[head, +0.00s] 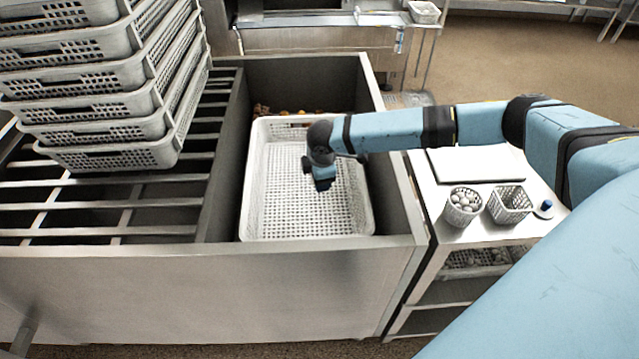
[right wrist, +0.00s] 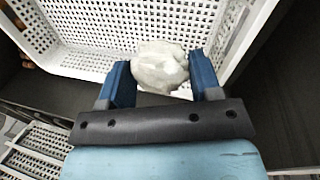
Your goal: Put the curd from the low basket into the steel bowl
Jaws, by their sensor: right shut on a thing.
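The curd (right wrist: 160,68) is a whitish, rounded lump in the right wrist view. It sits between the two blue fingers of my right gripper (right wrist: 163,80), which is shut on it. In the head view my right gripper (head: 322,183) points down inside the white perforated low basket (head: 305,237), and the curd cannot be made out there. The basket's wall also shows in the right wrist view (right wrist: 88,28). How far the curd is above the basket floor is hard to tell. I cannot make out a steel bowl. My left gripper is not in view.
The low basket sits inside a deep steel bin (head: 215,275). Stacked baskets (head: 110,100) stand on slats at the left.

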